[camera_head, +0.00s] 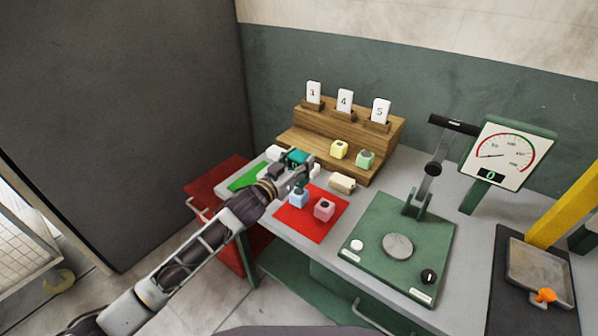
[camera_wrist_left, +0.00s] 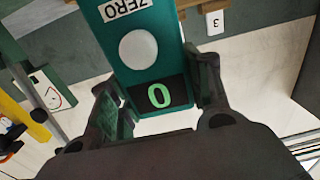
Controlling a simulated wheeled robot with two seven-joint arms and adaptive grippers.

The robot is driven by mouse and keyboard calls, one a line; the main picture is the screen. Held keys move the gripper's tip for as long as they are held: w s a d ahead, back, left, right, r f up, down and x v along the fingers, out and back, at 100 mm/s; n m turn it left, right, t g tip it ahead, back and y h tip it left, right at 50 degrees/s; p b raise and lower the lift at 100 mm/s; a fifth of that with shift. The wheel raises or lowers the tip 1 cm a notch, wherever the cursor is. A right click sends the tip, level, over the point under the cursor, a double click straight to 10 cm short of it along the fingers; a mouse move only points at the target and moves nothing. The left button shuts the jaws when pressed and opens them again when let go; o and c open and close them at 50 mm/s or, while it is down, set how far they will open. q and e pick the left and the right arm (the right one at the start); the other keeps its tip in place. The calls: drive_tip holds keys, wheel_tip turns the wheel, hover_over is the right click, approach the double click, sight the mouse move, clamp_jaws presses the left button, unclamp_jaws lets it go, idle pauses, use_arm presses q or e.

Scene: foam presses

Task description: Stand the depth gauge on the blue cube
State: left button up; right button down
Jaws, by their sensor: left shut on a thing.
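The depth gauge is a teal block in the head view (camera_head: 297,156). In the left wrist view it (camera_wrist_left: 148,72) shows a white round button marked ZERO and a green 0 on a dark display. My left gripper (camera_head: 293,170) is shut on the gauge, with one finger on each side of it in the wrist view (camera_wrist_left: 155,88). The blue cube (camera_head: 298,199) sits on the red mat (camera_head: 293,224), just below the gripper in the head view. The lower end of the gauge is hidden, and I cannot tell its height above the table. My right gripper is not in view.
A pink cube (camera_head: 324,208) stands right of the blue one. A cream block (camera_head: 342,183) lies behind. A wooden stepped rack (camera_head: 290,131) holds yellow (camera_head: 339,149) and green (camera_head: 365,159) cubes and numbered cards. A green press (camera_head: 385,262) with a dial stands right.

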use_arm(q)
drive_tip(key=shift+f, duration=2)
drive_tip(key=o, duration=1.1)
drive_tip(key=shift+b+v, duration=0.45)
drive_tip(key=shift+v, duration=5.55)
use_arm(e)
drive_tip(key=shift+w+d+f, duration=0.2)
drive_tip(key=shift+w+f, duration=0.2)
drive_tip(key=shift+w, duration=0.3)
